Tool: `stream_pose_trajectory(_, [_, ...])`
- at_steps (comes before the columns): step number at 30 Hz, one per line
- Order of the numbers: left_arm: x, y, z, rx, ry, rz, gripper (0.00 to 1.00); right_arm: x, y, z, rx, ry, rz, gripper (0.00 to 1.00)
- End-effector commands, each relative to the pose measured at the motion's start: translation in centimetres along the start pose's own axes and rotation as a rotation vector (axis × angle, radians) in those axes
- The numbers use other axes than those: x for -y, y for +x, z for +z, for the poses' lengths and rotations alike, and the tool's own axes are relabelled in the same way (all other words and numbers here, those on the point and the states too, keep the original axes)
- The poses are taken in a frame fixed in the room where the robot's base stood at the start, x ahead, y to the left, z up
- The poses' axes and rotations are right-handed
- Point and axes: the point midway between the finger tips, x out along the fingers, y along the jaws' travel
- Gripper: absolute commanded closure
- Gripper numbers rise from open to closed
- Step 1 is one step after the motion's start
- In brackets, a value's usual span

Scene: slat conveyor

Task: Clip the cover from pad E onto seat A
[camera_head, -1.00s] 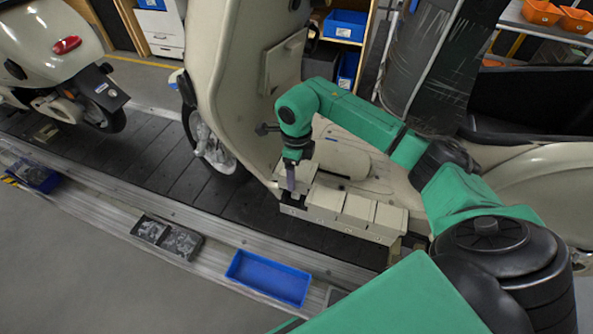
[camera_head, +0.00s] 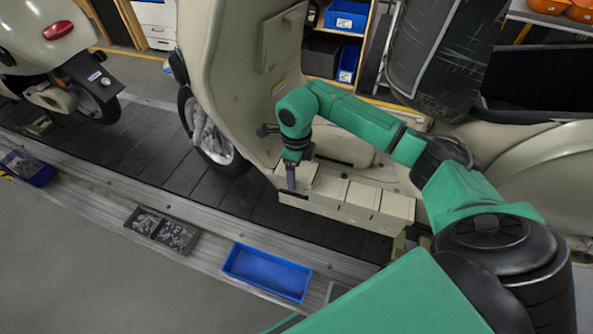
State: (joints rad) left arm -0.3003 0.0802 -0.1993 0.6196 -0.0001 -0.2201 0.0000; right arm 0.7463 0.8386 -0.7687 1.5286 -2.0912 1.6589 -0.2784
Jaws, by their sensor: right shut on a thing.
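My right gripper (camera_head: 290,180) points down at the left end of a row of cream box-like covers (camera_head: 361,199) on a ledge along the scooter's footboard. It is shut on the cream cover (camera_head: 304,178) at that end. This cover sits close against the others in the row. The arm and fingers hide part of it, so I cannot tell whether it touches its seat or is clipped. No letters for seat A or pad E are legible. My left gripper is not in view.
The cream scooter (camera_head: 233,75) stands on the dark slat conveyor (camera_head: 140,150). A blue tray (camera_head: 267,272) and a black tray with grey parts (camera_head: 161,230) lie along the metal rail in front. A second scooter (camera_head: 40,40) stands at the left. The grey floor at lower left is clear.

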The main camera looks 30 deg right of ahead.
Motion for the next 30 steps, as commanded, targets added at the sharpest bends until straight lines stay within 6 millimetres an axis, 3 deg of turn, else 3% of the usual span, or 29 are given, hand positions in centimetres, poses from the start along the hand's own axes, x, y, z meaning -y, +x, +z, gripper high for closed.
stream_pose_trajectory(5, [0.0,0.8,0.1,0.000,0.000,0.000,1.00,0.0,1.0,0.0,0.000,0.000,0.000,0.76])
stream_pose_trajectory(30, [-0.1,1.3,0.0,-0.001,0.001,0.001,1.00,0.0,1.5,0.0,0.000,0.001,-0.001,0.76])
